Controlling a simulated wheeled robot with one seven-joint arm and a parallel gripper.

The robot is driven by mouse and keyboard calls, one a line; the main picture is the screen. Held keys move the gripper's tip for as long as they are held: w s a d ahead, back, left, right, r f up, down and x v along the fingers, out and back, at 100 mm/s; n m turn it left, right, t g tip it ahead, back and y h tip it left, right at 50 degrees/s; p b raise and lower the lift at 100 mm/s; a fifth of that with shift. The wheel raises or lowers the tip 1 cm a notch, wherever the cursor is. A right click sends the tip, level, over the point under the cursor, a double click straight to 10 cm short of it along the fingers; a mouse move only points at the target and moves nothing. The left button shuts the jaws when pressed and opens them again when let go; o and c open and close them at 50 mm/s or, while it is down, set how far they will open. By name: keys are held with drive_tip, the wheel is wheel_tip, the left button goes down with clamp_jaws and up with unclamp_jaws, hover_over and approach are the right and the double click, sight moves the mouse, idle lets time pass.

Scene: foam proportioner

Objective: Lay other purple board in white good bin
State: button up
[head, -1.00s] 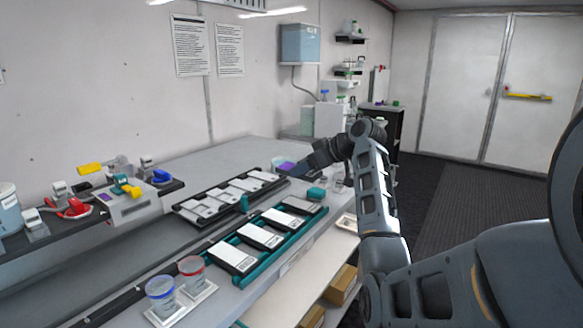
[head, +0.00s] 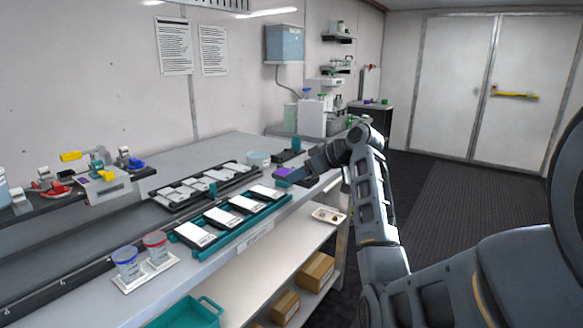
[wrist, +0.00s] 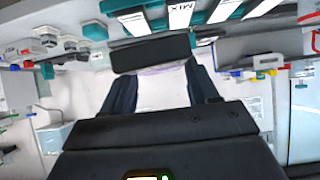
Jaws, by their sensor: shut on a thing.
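My gripper (head: 297,177) is at the far right end of the long bench, shut on a flat board. The board shows as a small purple patch (head: 284,173) at the gripper's tip in the head view; the rest is hidden by the gripper. In the wrist view the two dark fingers (wrist: 162,92) flank a pale, faintly lilac area, with a dark bar across their tips. A small whitish tray (head: 328,215) holding small items is below and right of the gripper; I cannot tell whether it is the white good bin.
A teal rack (head: 232,222) and a black rack (head: 207,187) of white-topped cartridges lie along the bench. Two lidded cups (head: 141,258) stand at the front left. A round pale tub (head: 258,158) is behind the gripper. Boxes (head: 317,268) and a teal bin (head: 190,312) are below.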

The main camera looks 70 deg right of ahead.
drive_tip(key=shift+s+a+f, duration=0.1)
drive_tip(key=shift+a+f, duration=0.1)
drive_tip(key=shift+a, duration=0.25)
drive_tip(key=w+a+f+n, duration=0.1)
drive_tip(key=w+a+f, duration=0.1)
drive_tip(key=a+f, duration=1.1)
drive_tip(key=w+a+f+y, duration=0.1)
drive_tip(key=a+f, duration=1.2)
drive_tip(key=a, duration=0.8)
drive_tip(key=w+a+f+n+y, duration=0.1)
drive_tip(key=w+a+f, duration=0.1)
drive_tip(key=a+f, duration=1.1)
drive_tip(key=a, duration=0.4)
drive_tip(key=shift+w+a+n, duration=0.2)
drive_tip(key=shift+w+n, duration=0.1)
drive_tip(key=shift+w, duration=0.05)
